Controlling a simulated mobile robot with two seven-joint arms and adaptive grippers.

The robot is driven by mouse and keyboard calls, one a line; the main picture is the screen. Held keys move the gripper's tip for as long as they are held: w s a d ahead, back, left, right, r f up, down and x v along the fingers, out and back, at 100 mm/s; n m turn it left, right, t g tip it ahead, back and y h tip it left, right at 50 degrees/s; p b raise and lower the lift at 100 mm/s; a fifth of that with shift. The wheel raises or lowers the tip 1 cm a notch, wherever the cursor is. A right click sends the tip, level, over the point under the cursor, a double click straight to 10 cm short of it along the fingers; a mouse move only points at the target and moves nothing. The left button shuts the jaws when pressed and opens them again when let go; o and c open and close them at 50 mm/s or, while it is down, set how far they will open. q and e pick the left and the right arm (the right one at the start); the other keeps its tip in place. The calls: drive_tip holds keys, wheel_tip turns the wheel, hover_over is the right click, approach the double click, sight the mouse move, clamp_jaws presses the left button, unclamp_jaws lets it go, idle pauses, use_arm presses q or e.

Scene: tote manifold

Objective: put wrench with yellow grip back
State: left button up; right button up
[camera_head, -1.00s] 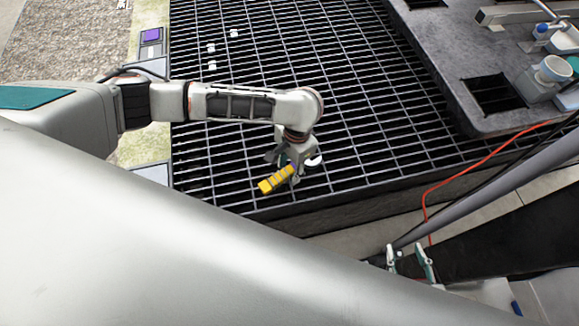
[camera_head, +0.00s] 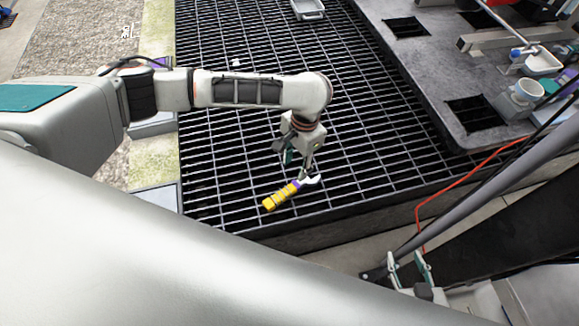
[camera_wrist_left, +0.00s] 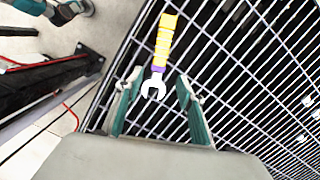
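The wrench with yellow grip (camera_head: 281,197) lies on the dark grate near its front edge, with a purple band and a white open jaw at its right end. My left gripper (camera_head: 298,170) points down just above the jaw end. In the left wrist view, the wrench (camera_wrist_left: 163,43) shows whole, its jaw between the spread fingers of my left gripper (camera_wrist_left: 157,92), with gaps on both sides. My right gripper (camera_head: 409,262) is low at the right, fingers apart and empty, off the grate.
A red cable (camera_head: 440,190) and a grey pole (camera_head: 500,185) run beside the front edge. A grey tray (camera_head: 308,9) sits at the back. The middle grate is clear.

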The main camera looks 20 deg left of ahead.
use_arm(q)
drive_tip(key=s+d+f+t+h, duration=0.2)
drive_tip(key=s+d+h, duration=0.2)
drive_tip(key=d, duration=0.5)
drive_tip(key=s+d+f+t+h, duration=0.15)
drive_tip(key=s+d+h, duration=0.25)
drive_tip(key=d, duration=0.6)
drive_tip(key=s+a+f+t+y, duration=0.1)
drive_tip(key=s+a+t, duration=0.1)
drive_tip(key=a, duration=0.7)
drive_tip(key=s+a+f+n+t+y, duration=0.1)
drive_tip(key=s+a+t+y, duration=0.1)
drive_tip(key=a, duration=0.6)
drive_tip(key=s+a+f+n+t+y, duration=0.1)
drive_tip(key=s+a+t, duration=0.2)
drive_tip(key=a, duration=0.6)
drive_tip(key=shift+a+t+y, duration=0.3)
drive_tip(key=shift+t+y, duration=0.1)
drive_tip(key=shift+t, duration=0.35)
